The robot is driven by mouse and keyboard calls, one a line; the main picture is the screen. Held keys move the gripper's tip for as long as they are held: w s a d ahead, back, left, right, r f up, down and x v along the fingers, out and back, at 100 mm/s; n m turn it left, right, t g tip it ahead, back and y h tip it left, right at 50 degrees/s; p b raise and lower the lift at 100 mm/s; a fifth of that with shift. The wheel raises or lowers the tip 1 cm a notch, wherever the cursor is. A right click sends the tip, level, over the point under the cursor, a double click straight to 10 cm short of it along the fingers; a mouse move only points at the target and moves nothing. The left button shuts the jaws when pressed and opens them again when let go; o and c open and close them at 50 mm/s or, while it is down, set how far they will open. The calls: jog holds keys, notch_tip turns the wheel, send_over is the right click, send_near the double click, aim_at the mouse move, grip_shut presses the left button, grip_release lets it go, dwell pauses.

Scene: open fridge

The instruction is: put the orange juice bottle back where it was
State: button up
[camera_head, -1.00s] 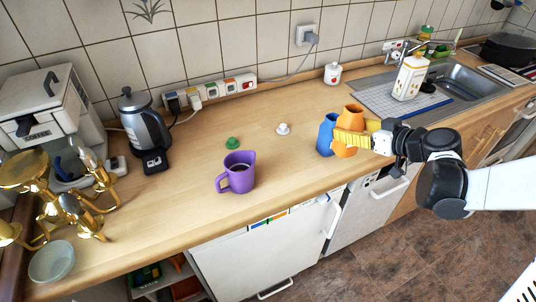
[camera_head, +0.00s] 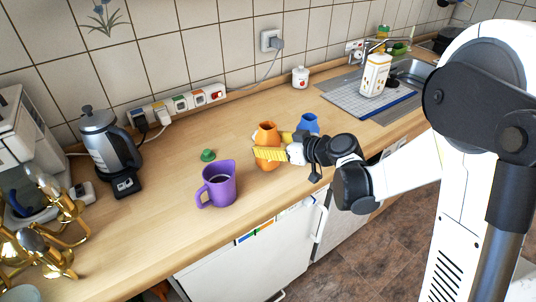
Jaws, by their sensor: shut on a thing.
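The orange bottle (camera_head: 267,133) is on the left side of the blue bottle (camera_head: 307,123), above or on the wooden counter. It is open at the top, and I see no cap on it. My gripper (camera_head: 268,148) reaches in from the right, its yellow fingers closed around the orange bottle's middle. The bottle looks roughly upright. I cannot tell whether its base touches the counter. The blue bottle stands behind my gripper, its lower part hidden. A green cap (camera_head: 208,155) lies on the counter to the left.
A purple jug (camera_head: 219,185) stands near the counter's (camera_head: 150,220) front, left of my gripper. A kettle (camera_head: 108,145) and golden ornament (camera_head: 55,235) are further left. A white carton (camera_head: 375,76) stands on the drying mat, and a small white jar (camera_head: 300,78) by the wall.

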jog(key=shift+f+b, duration=0.55)
jog(key=shift+f, duration=1)
jog(key=shift+f, duration=0.1)
jog(key=o, duration=1.2)
